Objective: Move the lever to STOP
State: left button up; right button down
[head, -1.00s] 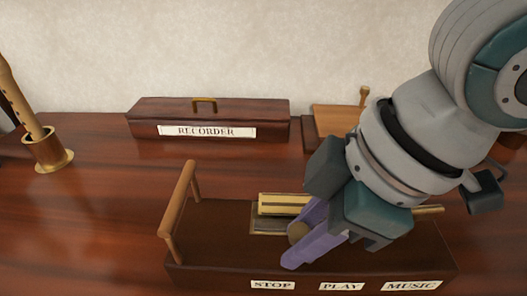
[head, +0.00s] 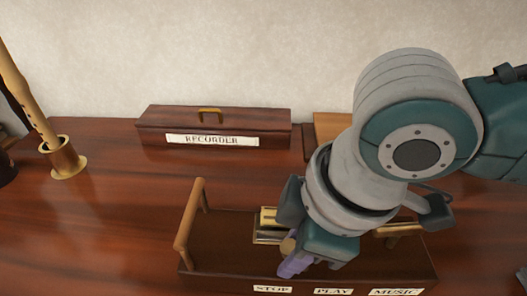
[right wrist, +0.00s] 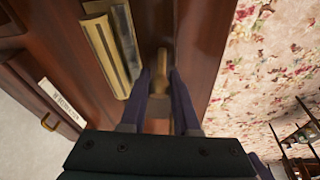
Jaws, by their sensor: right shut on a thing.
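The lever's round wooden knob (head: 288,245) stands at the dark wooden box (head: 215,262), behind the STOP label (head: 272,289) and a little to its right. The PLAY label (head: 333,292) and MUSIC label (head: 395,292) are further right. My right gripper (head: 291,262) is shut on the lever, its purple fingers low over the box front. In the right wrist view, the lever (right wrist: 161,70) shows between the two fingers. The lever's lower part is hidden. My left gripper is not in view.
A wooden handle frame (head: 188,228) rises at the box's left end. Brass-coloured pieces (head: 267,218) sit behind the knob. A RECORDER box (head: 215,128) stands at the back. A recorder (head: 27,92) stands in a brass holder (head: 65,160) at left. The table left of the box is clear.

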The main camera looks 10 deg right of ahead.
aim_at(307, 278)
jog(key=c, duration=0.7)
grip_release()
jog(key=shift+o, duration=0.2)
jog(key=p+v, duration=0.2)
jog(key=v, duration=0.8)
jog(key=shift+p, duration=0.35)
jog(key=shift+w+a, duration=0.1)
jog(key=shift+a, duration=0.05)
